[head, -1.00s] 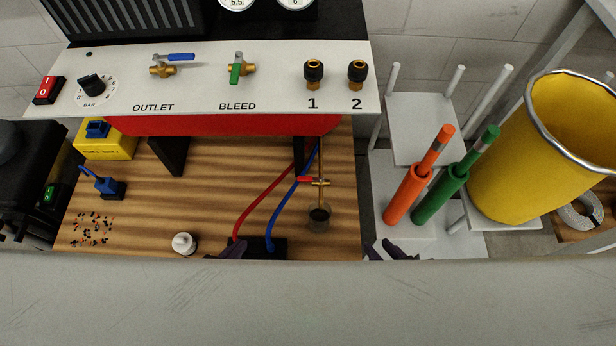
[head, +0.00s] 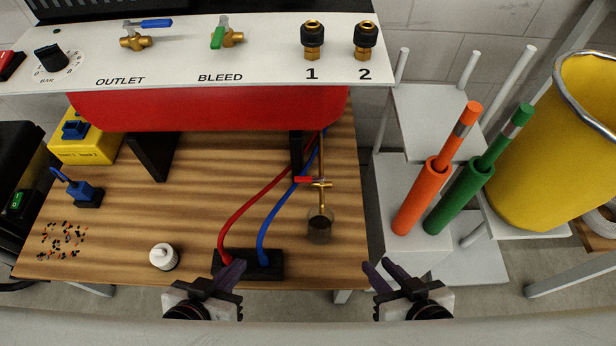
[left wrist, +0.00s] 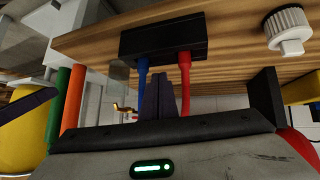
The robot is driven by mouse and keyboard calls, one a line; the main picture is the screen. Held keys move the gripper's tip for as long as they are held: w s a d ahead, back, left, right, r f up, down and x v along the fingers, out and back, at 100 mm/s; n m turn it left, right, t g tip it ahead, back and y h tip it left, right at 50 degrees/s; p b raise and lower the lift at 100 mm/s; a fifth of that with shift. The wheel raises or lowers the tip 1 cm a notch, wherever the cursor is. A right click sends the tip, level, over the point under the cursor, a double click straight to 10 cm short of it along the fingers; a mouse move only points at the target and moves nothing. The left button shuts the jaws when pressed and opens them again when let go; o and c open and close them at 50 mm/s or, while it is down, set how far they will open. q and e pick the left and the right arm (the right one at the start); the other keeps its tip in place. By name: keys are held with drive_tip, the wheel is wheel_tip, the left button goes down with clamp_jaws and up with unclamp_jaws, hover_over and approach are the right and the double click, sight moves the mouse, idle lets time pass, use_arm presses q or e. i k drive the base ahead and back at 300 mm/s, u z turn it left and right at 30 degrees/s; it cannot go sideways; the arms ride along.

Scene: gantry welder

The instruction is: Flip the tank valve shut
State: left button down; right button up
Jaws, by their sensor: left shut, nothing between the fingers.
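Under the red tank (head: 205,108), a brass pipe carries a small valve (head: 321,184) with a red lever (head: 304,180). The lever points left, across the upright pipe. The brass valve also shows small in the left wrist view (left wrist: 124,109). The panel above has an OUTLET valve (head: 137,42) with its blue lever to the right, and a BLEED valve (head: 229,39) with its green lever hanging down. My left gripper (head: 240,265) is shut and empty, at the bench's front edge, left of and below the red-levered valve. My right gripper (head: 378,266) looks open and empty, right of the bench.
Red and blue cables run to a black block (head: 285,264) at the bench's front. A dark cup (head: 320,229) sits below the valve. Orange (head: 420,200) and green tubes (head: 460,197) and a yellow bin (head: 545,150) stand to the right.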

sight(321, 180)
drive_tip(key=k, duration=1.3)
drive_tip(key=z, duration=0.9)
drive_tip(key=i, duration=1.45)
drive_tip(key=u, duration=0.8)
